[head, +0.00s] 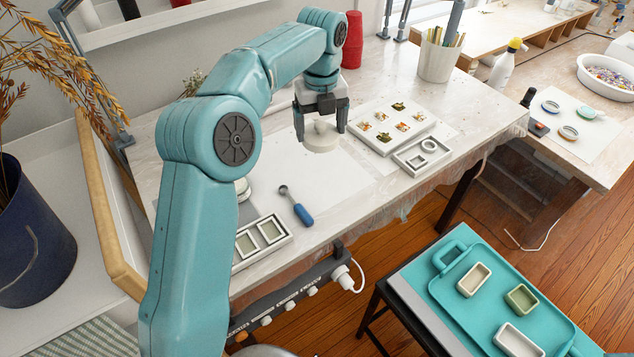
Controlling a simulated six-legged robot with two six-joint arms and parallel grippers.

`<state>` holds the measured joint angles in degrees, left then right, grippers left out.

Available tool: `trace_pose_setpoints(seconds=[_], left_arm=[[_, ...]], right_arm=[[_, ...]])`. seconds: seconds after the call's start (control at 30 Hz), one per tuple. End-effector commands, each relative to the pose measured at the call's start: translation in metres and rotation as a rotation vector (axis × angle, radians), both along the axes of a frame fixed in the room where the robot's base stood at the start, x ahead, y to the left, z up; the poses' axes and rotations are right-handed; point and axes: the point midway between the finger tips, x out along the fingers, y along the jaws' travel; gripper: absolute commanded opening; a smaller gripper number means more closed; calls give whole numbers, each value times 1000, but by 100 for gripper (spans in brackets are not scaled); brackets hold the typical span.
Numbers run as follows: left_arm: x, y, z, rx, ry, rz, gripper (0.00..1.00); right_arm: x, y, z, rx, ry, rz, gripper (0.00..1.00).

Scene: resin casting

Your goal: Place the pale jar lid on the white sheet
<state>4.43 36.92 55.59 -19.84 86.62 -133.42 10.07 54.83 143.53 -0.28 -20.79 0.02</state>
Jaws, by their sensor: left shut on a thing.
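My left gripper (321,119) points down over the bench and is shut on the pale jar lid (320,138). The lid is a round, cream-coloured disc with a knob on top, and the fingers stand on either side of the knob. The white sheet (335,181) lies flat on the bench, below and around the lid in the picture. I cannot tell whether the lid touches the sheet or hangs just above it. My right gripper is not in view.
A blue-handled tool (302,213) and a two-compartment mould (262,240) lie near the front edge. A white tray with small pieces (376,140) and a mould with rings (418,160) lie to the right.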

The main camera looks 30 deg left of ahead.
Motion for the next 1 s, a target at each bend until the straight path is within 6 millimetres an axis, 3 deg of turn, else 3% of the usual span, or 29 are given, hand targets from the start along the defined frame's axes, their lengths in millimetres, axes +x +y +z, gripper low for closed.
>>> trace_pose_setpoints(seconds=[0.17, 0.5, 1.0], left_arm=[[-3, 1, -32, 0, -6, 3, 57], [-3, 3, -126, 0, -6, 5, 57], [-1, 0, -193, 0, -9, 2, 57]], right_arm=[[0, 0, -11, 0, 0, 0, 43], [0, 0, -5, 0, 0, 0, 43], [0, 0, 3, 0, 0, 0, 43]])
